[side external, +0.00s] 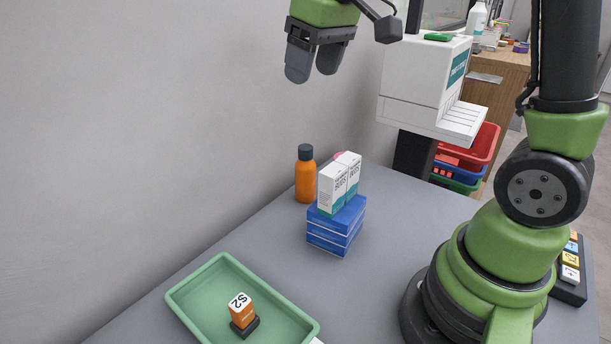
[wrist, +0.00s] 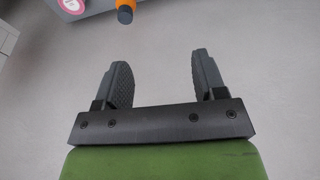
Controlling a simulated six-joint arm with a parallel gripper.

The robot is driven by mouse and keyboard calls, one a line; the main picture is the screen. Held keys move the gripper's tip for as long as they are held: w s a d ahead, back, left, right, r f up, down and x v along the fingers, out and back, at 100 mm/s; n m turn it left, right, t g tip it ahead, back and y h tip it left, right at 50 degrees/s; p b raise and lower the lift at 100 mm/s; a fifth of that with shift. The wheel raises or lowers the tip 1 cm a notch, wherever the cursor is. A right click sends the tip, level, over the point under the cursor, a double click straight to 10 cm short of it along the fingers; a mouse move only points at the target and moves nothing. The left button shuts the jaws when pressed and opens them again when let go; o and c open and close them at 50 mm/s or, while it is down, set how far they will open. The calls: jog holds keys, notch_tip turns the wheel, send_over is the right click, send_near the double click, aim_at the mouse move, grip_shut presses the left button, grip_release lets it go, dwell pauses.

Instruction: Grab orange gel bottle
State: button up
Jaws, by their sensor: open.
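The orange gel bottle (side external: 305,180) with a dark cap stands upright on the grey counter, close to the wall, in the side view. In the wrist view the orange bottle (wrist: 125,8) shows at the top edge, partly cut off. My gripper (side external: 312,78) is open and empty, high above the counter and well above the bottle. In the wrist view my gripper's two dark fingers (wrist: 163,78) are spread apart with only a plain pale surface between them.
White boxes (side external: 338,182) on stacked blue boxes (side external: 336,226) stand just right of the bottle. A green tray (side external: 215,270) holding an orange S2 block (side external: 241,311) is at front left. A white machine (side external: 425,85) stands at the back. A round red-and-white label (wrist: 72,5) shows in the wrist view.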

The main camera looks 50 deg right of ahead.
jog(key=w+d+f+n+g, duration=0.2)
jog(key=w+d+f+g, duration=0.1)
jog(key=w+d+f, duration=0.5)
send_over(305, 147)
notch_tip(305, 147, down, 6)
jog(key=shift+w+a+f, duration=0.1)
jog(key=shift+f, duration=3.05)
grip_shut()
